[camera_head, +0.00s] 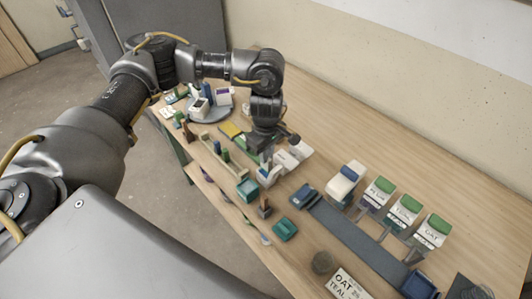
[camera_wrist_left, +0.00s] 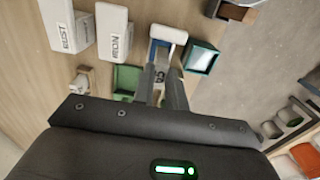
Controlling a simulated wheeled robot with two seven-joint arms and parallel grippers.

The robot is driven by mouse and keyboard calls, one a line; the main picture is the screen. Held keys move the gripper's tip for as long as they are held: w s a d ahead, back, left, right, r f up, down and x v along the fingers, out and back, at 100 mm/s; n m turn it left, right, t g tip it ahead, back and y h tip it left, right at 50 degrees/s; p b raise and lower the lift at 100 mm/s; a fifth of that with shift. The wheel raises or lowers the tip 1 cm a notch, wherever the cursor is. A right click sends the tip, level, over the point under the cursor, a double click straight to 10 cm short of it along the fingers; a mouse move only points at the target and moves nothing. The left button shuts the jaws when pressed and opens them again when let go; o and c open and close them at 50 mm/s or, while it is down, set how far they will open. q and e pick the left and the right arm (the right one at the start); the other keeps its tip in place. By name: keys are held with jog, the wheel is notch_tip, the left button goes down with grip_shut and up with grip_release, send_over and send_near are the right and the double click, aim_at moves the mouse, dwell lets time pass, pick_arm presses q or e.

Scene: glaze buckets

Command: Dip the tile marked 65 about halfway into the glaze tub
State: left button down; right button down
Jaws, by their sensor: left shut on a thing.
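My left gripper (camera_head: 267,160) points down over a small white tub (camera_head: 266,178) with a blue inside. In the left wrist view its fingers (camera_wrist_left: 163,88) are shut on a narrow pale tile (camera_wrist_left: 160,74) with dark digits, partly covered by the fingers; I cannot read the full number. The white and blue tub (camera_wrist_left: 168,33) shows just beyond the fingertips there. The tile's lower end is at or near this tub; I cannot tell how deep it is. A teal tub (camera_wrist_left: 202,57) stands beside it. My right gripper is not in view.
White lettered blocks (camera_wrist_left: 114,32) lie close to the gripper. Teal tubs (camera_head: 248,190) stand near the table's front edge. A dark grey strip (camera_head: 345,235) runs to the right, by several green-topped white containers (camera_head: 404,208).

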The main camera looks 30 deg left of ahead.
aim_at(266, 165)
pick_arm(q)
jog(key=shift+f, duration=0.2)
jog(key=shift+f+b, duration=2.55)
jog(key=shift+f, duration=0.05)
jog(key=shift+r, duration=0.1)
dwell(1.3)
jog(key=shift+r+p, duration=2.05)
jog(key=shift+r, duration=0.4)
jog(key=shift+r, duration=0.1)
jog(key=shift+r+p, duration=1.1)
jog(key=shift+r, duration=0.3)
